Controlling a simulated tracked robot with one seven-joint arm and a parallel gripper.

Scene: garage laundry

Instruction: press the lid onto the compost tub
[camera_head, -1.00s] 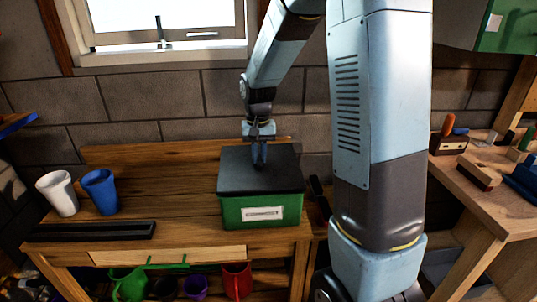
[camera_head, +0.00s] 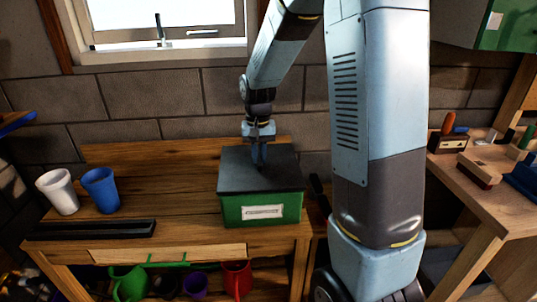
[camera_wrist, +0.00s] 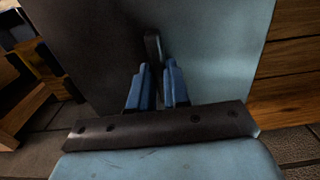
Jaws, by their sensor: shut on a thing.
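The green compost tub (camera_head: 240,211) stands on the wooden bench, with a white label on its front. The dark grey lid (camera_head: 280,172) lies over the top of the tub and looks about level. Whether its edge is fully seated all round cannot be told. My gripper (camera_head: 258,160) is above the middle of the lid, pointing down. In the wrist view its blue fingers (camera_wrist: 158,88) are shut on the lid's dark upright handle (camera_wrist: 152,48). The lid (camera_wrist: 215,45) fills the middle of that view.
The wooden bench (camera_head: 185,210) carries a white cup (camera_head: 58,192) and a blue cup (camera_head: 101,191) at the left, with a black tray (camera_head: 90,230) in front of them. Pots and cans hang or stand below. A second bench with tools (camera_head: 482,172) is at the right.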

